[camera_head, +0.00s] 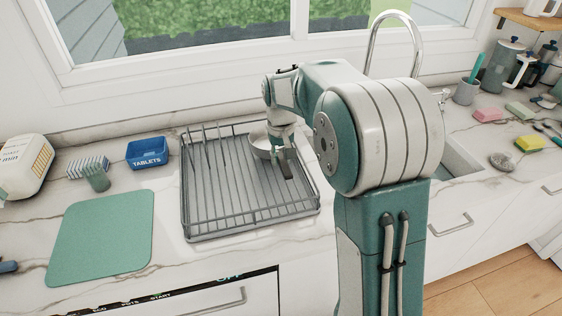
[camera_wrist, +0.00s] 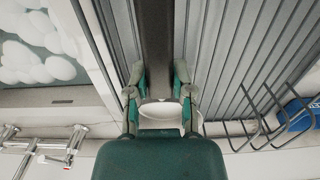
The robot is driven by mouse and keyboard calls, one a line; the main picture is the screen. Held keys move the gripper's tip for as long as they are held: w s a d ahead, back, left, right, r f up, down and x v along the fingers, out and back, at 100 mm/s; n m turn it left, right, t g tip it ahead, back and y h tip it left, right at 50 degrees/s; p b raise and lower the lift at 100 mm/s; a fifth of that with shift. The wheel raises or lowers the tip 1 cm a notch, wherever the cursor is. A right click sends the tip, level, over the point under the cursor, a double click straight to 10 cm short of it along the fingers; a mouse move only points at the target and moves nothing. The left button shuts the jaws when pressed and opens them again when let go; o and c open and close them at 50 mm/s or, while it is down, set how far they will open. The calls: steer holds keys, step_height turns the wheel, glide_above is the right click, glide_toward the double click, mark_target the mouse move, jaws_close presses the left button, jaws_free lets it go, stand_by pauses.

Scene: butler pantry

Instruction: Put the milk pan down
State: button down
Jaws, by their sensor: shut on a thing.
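The milk pan (camera_head: 259,146) shows as a pale round bowl at the back right of the wire dish rack (camera_head: 188,205), partly hidden behind my gripper (camera_head: 283,152). Its dark handle (camera_head: 287,168) points toward the front of the rack. In the wrist view, my gripper (camera_wrist: 158,92) is shut on the dark handle (camera_wrist: 155,40), with one finger on each side. A pale part of the pan (camera_wrist: 160,113) shows between the fingers and the palm. I cannot tell whether the pan touches the rack.
A green mat (camera_head: 100,237) lies left of the rack. A blue tablets box (camera_head: 147,153), a brush (camera_head: 95,177) and a white jug (camera_head: 25,166) stand behind it. The sink (camera_head: 458,160) with a tall tap (camera_head: 390,18) is right. The rack's front is clear.

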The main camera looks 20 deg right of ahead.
steer(key=shift+a+f, duration=0.3)
steer(key=shift+f, duration=0.4)
steer(key=shift+a+f, duration=0.1)
steer(key=shift+a, duration=0.7)
steer(key=c, duration=0.9)
jaws_free()
steer(key=shift+d+f, duration=0.1)
steer(key=shift+d, duration=0.05)
steer(key=o, duration=0.4)
steer(key=shift+d, duration=0.6)
steer(key=shift+a+r, duration=0.2)
steer(key=shift+a, duration=0.05)
step_height(320, 180, up, 12)
steer(key=s+r+t, duration=0.3)
steer(key=s+r, duration=0.1)
steer(key=s, duration=0.9)
steer(key=s+f+t, duration=0.1)
steer(key=s+f, duration=0.1)
steer(key=s, duration=0.5)
steer(key=s+f+t, duration=0.1)
steer(key=s+f, duration=0.2)
steer(key=s, duration=0.4)
steer(key=shift+a+t, duration=0.4)
steer(key=shift+s+r, duration=0.1)
